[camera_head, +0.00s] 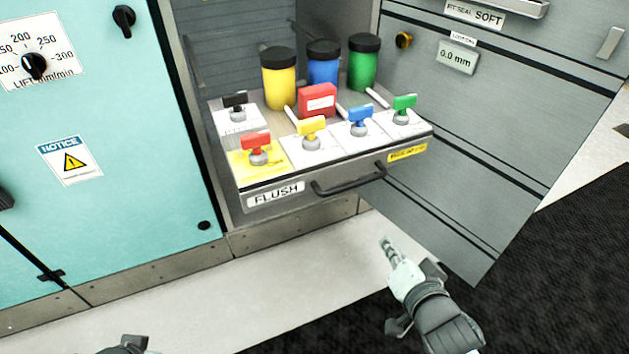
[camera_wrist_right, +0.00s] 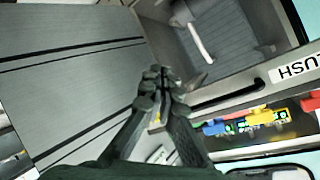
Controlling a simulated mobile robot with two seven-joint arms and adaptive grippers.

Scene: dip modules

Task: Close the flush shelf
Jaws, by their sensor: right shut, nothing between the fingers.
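The flush shelf (camera_head: 300,178) is pulled out of the grey cabinet. Its front carries a "FLUSH" label (camera_head: 276,195) and a dark bar handle (camera_head: 349,183). In the wrist view, part of the label (camera_wrist_right: 296,68) and the handle (camera_wrist_right: 228,98) show at the right. My right gripper (camera_head: 388,245) is shut and empty, below and to the right of the handle and apart from it in the head view. Its closed fingertips (camera_wrist_right: 158,78) show in the wrist view. Only a dark piece of my left gripper (camera_head: 125,345) shows at the bottom edge; its fingers are hidden.
The shelf carries yellow (camera_head: 278,78), blue (camera_head: 323,64) and green (camera_head: 363,62) bottles, a red box (camera_head: 317,99) and several coloured valve handles. An open grey door (camera_head: 470,130) stands to the right of the shelf. Pale floor (camera_head: 250,285) in front is clear.

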